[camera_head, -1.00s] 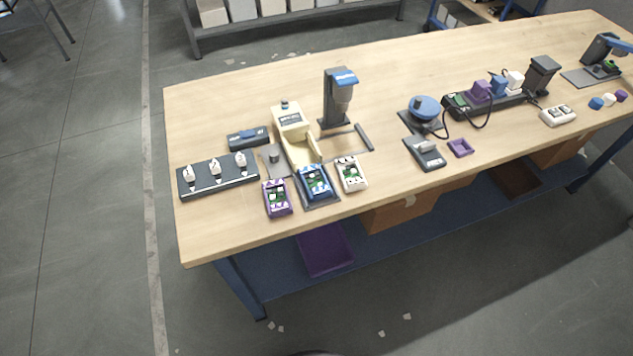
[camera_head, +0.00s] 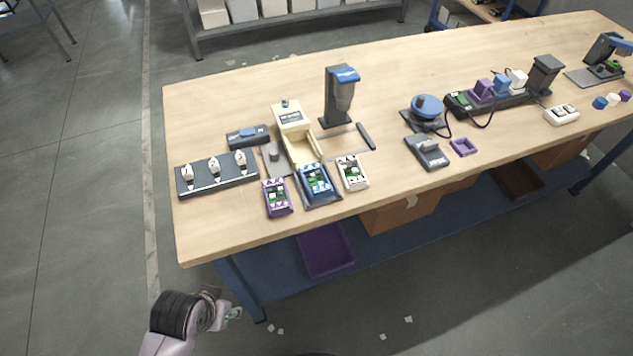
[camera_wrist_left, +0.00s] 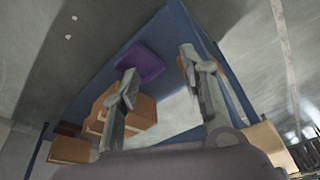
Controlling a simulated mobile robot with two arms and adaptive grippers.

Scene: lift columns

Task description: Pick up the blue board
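The blue board (camera_head: 317,181) sits in a dark tray near the front edge of the wooden table, between a purple board (camera_head: 277,197) on its left and a white board (camera_head: 352,172) on its right. My left gripper (camera_head: 236,313) shows at the bottom of the head view, in front of and below the table edge, well apart from the boards. In the left wrist view its two fingers (camera_wrist_left: 160,92) are spread with nothing between them. My right gripper is in neither view.
A dark strip with white knobs (camera_head: 216,174) lies at the table's left end. A cream device (camera_head: 293,122) and a dark stand with a blue top (camera_head: 341,90) stand behind the boards. Below the table, a shelf holds a purple bin (camera_head: 325,251) and cardboard boxes (camera_head: 400,213).

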